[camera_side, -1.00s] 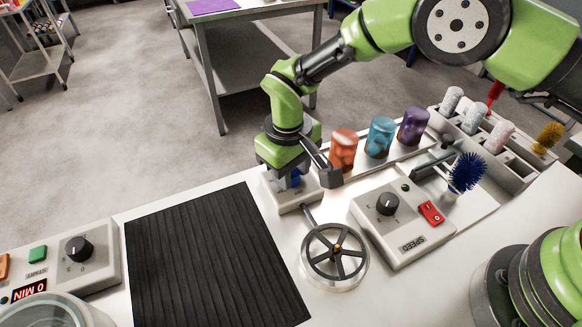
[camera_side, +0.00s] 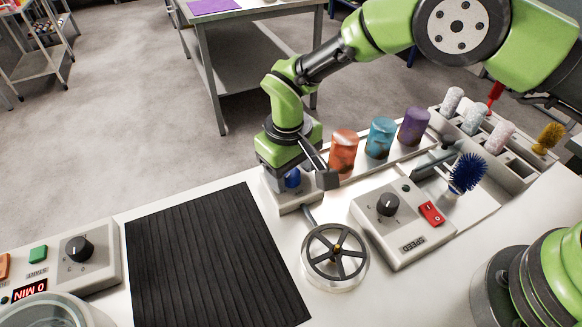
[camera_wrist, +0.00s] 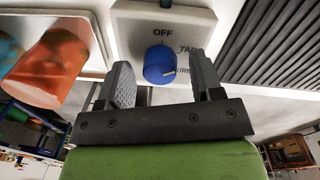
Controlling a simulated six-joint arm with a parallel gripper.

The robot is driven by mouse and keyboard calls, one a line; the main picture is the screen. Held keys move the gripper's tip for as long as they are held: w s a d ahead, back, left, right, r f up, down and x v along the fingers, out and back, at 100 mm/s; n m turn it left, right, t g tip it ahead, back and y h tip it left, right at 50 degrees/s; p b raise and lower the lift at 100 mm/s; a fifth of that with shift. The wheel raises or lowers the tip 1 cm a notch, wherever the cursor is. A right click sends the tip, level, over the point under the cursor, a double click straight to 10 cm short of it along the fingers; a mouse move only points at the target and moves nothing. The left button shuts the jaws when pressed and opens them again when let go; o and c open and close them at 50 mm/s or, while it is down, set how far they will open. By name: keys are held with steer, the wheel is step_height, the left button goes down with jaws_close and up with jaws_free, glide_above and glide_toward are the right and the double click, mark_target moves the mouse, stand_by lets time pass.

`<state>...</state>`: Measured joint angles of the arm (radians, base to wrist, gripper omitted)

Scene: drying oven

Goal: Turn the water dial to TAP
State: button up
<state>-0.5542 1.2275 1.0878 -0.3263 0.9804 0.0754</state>
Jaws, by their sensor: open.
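The blue water dial (camera_wrist: 158,64) sits on a pale panel (camera_wrist: 128,30) marked OFF, TAP and a partly hidden word ending in "URE". Its light pointer mark faces right, toward the "URE" word, below TAP. In the side view the dial (camera_side: 292,178) shows as a small blue patch under my gripper (camera_side: 312,178). In the wrist view my gripper (camera_wrist: 164,76) is open, with one finger on each side of the dial and gaps to both. I cannot tell how deep the fingertips reach around it.
Orange (camera_side: 343,152), blue (camera_side: 381,138) and purple (camera_side: 414,126) containers stand in a row close to the right of my gripper. A spoked handwheel (camera_side: 336,257) and a SPEED box (camera_side: 402,228) are in front. A black ribbed mat (camera_side: 215,258) lies to the left.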

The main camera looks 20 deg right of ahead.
steer(key=r, duration=0.9)
steer(key=shift+a, duration=0.25)
steer(key=shift+r, duration=0.45)
step_height(320, 180, up, 8)
steer(key=m+y, duration=0.1)
glide_above(289, 174)
steer(key=d, duration=0.4)
steer(key=s+d+r+m+t+y, duration=0.1)
steer(key=s+d+r+m+t, duration=0.15)
steer(key=s+d+r, duration=0.4)
steer(key=s+d+r+m+t, duration=0.1)
steer(key=s+d+r+t, duration=0.1)
steer(key=s+d, duration=0.2)
steer(key=s+d+r+m+t, duration=0.1)
steer(key=s+d, duration=0.3)
steer(key=s, duration=0.6)
steer(key=shift+s+d+r+m+t+y, duration=0.15)
steer(key=shift+s+r+m+t+y, duration=0.2)
steer(key=shift+m+t, duration=0.4)
